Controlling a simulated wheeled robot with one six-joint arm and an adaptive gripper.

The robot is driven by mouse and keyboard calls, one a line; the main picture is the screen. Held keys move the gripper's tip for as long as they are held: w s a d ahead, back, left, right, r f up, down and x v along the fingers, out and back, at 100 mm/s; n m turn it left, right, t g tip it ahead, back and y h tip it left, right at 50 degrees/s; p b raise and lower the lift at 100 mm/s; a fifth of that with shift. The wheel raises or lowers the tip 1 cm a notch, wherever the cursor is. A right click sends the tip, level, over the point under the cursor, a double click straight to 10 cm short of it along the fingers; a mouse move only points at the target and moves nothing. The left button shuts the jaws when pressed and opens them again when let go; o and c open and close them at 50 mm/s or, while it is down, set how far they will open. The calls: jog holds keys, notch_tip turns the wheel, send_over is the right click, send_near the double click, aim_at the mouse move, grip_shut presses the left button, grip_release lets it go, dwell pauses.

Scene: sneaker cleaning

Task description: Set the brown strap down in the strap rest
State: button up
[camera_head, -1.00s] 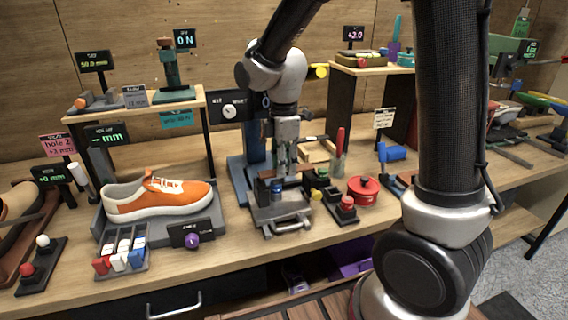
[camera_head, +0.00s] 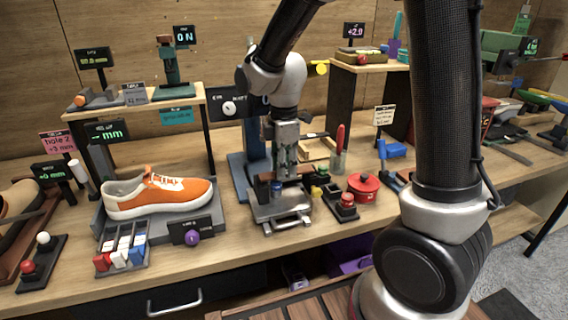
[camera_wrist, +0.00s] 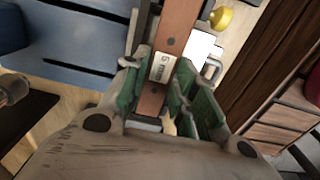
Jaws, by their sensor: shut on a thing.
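My gripper (camera_wrist: 165,95) is shut on the brown strap (camera_wrist: 182,22), which carries a pale label between the green finger pads in the wrist view. The strap runs up and away from the fingers; its far end is cut off by the frame. In the head view my gripper (camera_head: 286,172) points down just over a grey metal fixture (camera_head: 268,210) with a blue knob. The strap is not clear there, hidden by or blended with the fingers. I cannot tell which item is the strap rest, nor whether the strap touches anything below.
An orange sneaker (camera_head: 158,196) stands on a grey block to the left. A red pot (camera_head: 363,186), a red button box (camera_head: 346,203) and a cup with a red-handled tool (camera_head: 339,158) stand close on the right. A blue upright stands behind the fixture.

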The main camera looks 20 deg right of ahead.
jog(key=shift+f, duration=0.35)
jog(key=o, duration=1)
jog(key=shift+o, duration=0.2)
notch_tip(320, 180, up, 8)
jog(key=shift+f, duration=0.2)
jog(key=shift+s, duration=0.1)
